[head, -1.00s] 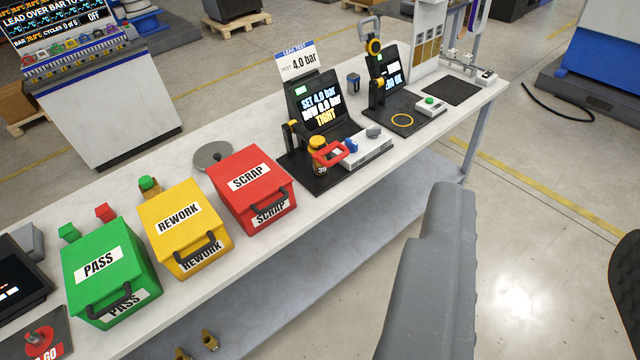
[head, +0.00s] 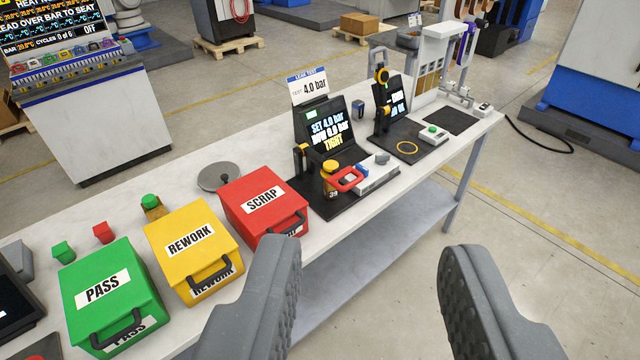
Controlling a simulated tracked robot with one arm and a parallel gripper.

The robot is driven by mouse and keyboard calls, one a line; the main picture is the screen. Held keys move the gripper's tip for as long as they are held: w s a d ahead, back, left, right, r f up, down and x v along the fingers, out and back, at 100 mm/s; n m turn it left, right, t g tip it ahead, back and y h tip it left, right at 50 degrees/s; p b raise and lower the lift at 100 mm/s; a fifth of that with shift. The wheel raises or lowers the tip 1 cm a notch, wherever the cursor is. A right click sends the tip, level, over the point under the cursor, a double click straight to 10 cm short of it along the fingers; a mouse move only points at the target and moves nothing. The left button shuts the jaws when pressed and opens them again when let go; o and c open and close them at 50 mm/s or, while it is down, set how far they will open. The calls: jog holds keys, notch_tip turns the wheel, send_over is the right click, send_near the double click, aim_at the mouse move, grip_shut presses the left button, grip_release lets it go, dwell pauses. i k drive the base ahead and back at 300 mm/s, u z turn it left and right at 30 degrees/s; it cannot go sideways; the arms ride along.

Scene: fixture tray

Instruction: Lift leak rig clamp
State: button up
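The leak test rig (head: 330,205) stands on the white bench right of the middle, with a black base, a screen reading "SET 4.0 bar" and "TIGHT", and a "LEAK TEST 4.0 bar" sign. Its clamp has a red loop handle (head: 346,180) at the front. A yellow-topped part (head: 330,172) sits beside the handle, under or against the clamp; I cannot tell which. My gripper (head: 365,262) is open and empty, its two grey fingers wide apart in front of the bench, nearer to me than the rig and touching nothing.
A green PASS box (head: 110,285), yellow REWORK box (head: 190,240) and red SCRAP box (head: 262,205) stand left of the rig. A second station (head: 400,140) with a yellow ring stands to its right.

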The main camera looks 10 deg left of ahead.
aim_at(331, 171)
jog(key=u, duration=0.05)
jog(key=i, duration=1)
jog(key=z, duration=0.05)
